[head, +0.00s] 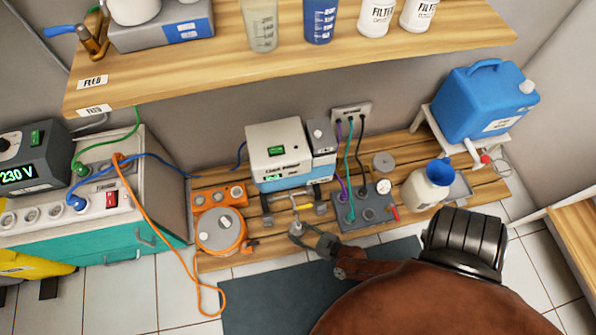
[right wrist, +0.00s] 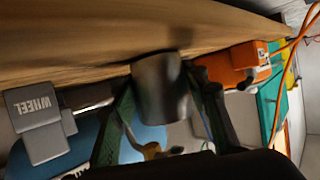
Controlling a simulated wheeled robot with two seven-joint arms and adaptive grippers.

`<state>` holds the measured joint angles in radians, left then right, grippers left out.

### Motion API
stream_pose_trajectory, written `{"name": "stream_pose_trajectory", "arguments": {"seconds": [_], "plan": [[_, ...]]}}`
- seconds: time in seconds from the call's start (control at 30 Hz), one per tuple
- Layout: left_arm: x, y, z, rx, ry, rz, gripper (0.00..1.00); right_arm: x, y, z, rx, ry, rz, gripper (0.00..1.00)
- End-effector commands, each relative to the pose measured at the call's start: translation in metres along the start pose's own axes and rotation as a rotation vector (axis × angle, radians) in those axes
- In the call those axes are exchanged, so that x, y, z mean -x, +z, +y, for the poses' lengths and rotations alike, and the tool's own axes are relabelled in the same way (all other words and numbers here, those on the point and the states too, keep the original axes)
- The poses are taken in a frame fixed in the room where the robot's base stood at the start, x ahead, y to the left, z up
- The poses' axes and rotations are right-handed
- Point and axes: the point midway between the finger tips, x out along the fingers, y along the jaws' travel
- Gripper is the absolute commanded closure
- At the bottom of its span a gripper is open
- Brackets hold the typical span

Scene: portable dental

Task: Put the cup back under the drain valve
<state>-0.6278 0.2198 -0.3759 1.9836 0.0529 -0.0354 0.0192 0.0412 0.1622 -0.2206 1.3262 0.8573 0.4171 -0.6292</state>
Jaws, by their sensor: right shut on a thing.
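My right gripper (head: 312,237) is shut on a small grey metal cup (head: 296,228). In the right wrist view the cup (right wrist: 160,88) sits between the two dark fingers (right wrist: 162,108), near the wooden board. A yellow-handled valve (head: 302,207) shows below the front of the white and blue machine, just beyond the cup in the head view. A brassy yellow part, probably this valve, shows in the right wrist view (right wrist: 152,150) beside the cup. I cannot tell whether the cup is directly under the valve or touches the board. My left gripper is out of view.
The white and blue machine (head: 280,150) stands on the low wooden board (head: 215,264), with a block labelled WHEEL (right wrist: 37,118) near the gripper. An orange cable reel (head: 220,230) is left of the cup; a grey box with hoses (head: 365,208) is right.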

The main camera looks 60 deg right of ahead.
Motion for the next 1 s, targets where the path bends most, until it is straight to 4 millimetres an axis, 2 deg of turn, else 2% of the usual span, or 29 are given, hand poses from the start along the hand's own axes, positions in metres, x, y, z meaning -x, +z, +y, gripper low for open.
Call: {"name": "stream_pose_trajectory", "arguments": {"seconds": [0.13, 0.17, 0.4, 0.77, 0.83, 1.0], "plan": [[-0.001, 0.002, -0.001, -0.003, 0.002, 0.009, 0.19, -0.001, 0.005, 0.001, 0.000, 0.001, -0.001, 0.84], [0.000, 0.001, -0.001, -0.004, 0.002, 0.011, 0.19, -0.001, 0.004, 0.001, 0.000, 0.001, -0.001, 0.56], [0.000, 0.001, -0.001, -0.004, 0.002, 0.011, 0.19, -0.001, 0.004, 0.000, 0.000, 0.001, -0.001, 0.41], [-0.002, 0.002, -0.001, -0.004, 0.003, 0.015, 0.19, -0.001, 0.005, 0.001, -0.001, 0.002, -0.002, 0.41], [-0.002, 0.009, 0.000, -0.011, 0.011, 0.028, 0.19, -0.001, 0.006, 0.001, 0.000, 0.001, -0.002, 0.41], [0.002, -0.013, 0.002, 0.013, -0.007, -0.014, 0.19, 0.021, 0.000, 0.000, -0.001, 0.001, 0.001, 0.41]]}}
